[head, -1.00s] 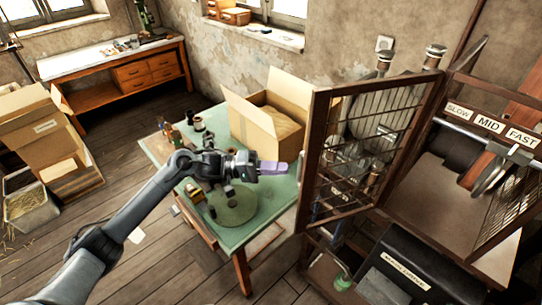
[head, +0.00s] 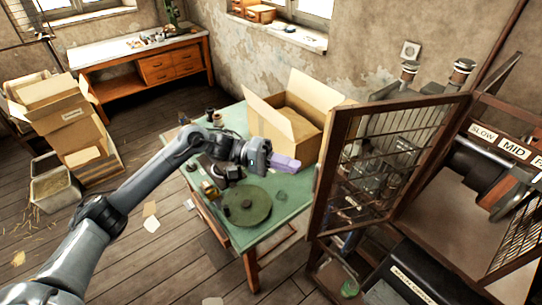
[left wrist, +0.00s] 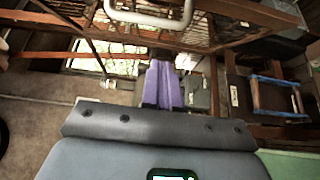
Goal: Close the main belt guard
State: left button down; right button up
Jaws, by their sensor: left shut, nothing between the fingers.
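The belt guard (head: 398,128) is a mesh door in a brown frame. It stands swung open toward the table in the head view, with the press opening bare to its right. My left gripper (head: 299,164) has purple fingers pressed together and empty, left of the guard's free edge and above the green table. In the left wrist view the shut fingers (left wrist: 165,85) point toward a pale U-shaped handle (left wrist: 148,18) on a mesh frame; they appear apart from it. My right gripper is not in view.
A green table (head: 285,215) holds an open cardboard box (head: 300,130), a round green plate (head: 247,206) and small items. The press shows a SLOW/MID/FAST label (head: 514,148). A wooden desk (head: 130,62) and stacked boxes (head: 75,125) stand at the back left.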

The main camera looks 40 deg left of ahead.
pick_arm(q)
jog(key=shift+s+d+p, duration=0.25)
jog(key=shift+d, duration=0.5)
jog(key=shift+s+d+p, duration=0.2)
jog(key=shift+s+d, duration=0.05)
jog(key=shift+d, duration=0.45)
jog(key=shift+s+d+p, duration=0.25)
jog(key=shift+d, duration=0.5)
